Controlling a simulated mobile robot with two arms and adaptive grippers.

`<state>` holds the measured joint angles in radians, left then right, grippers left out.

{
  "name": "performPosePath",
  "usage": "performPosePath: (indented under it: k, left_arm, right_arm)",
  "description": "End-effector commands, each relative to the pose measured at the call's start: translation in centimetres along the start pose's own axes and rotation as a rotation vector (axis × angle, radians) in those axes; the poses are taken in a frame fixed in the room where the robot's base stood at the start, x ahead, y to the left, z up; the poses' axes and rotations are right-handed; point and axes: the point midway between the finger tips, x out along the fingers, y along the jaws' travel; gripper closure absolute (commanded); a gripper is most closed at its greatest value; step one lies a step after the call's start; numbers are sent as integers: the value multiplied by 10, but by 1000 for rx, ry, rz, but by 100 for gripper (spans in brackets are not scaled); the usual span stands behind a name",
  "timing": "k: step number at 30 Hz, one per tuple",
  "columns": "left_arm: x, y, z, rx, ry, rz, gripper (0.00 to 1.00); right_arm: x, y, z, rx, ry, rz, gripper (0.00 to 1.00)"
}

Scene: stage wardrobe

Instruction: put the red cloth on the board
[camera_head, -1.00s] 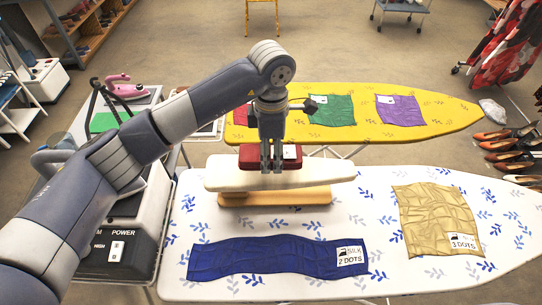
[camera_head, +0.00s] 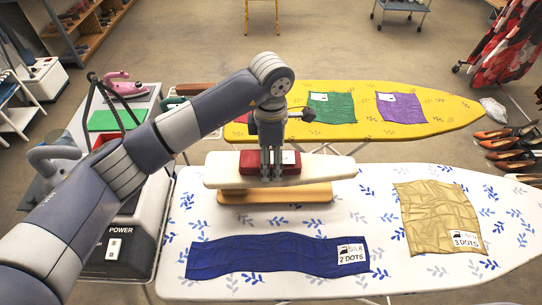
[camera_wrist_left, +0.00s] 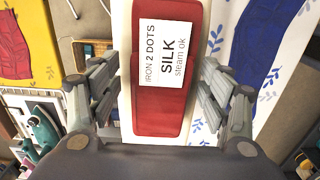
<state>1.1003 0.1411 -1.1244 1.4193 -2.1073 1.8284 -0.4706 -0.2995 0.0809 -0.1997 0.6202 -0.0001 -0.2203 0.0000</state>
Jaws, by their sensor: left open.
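The red cloth (camera_head: 291,167) with a white silk label lies on the small white-topped sleeve board (camera_head: 330,168), which has a wooden base. In the left wrist view the red cloth (camera_wrist_left: 160,110) lies flat along the white board, its label facing up. My left gripper (camera_head: 272,176) points down over the cloth and hides part of it in the head view. In the left wrist view its open fingers (camera_wrist_left: 162,95) stand on either side of the cloth, with gaps between them and it. My right gripper is not in view.
The sleeve board stands on a large white leaf-patterned ironing board (camera_head: 370,220) with a blue cloth (camera_head: 270,257) and a gold cloth (camera_head: 435,215). Behind is a yellow board (camera_head: 440,112) with green (camera_head: 333,108), purple (camera_head: 400,108) and partly hidden red cloths. Irons and equipment stand at left.

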Motion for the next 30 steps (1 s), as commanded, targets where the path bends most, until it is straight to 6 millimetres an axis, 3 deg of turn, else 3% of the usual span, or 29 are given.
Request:
performPosePath:
  k: [4,7,15,21,30]
  left_arm:
    - [-5,0,0,0,0,-1,29]
    - [-16,2,1,0,-2,4,29]
    - [-76,2,0,0,-1,5,29]
    - [-108,1,0,0,1,2,29]
    - [-123,0,0,1,0,-2,29]
  right_arm:
    - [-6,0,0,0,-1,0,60]
    - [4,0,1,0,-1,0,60]
    - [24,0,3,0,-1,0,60]
    - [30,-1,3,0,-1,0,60]
    - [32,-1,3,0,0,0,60]
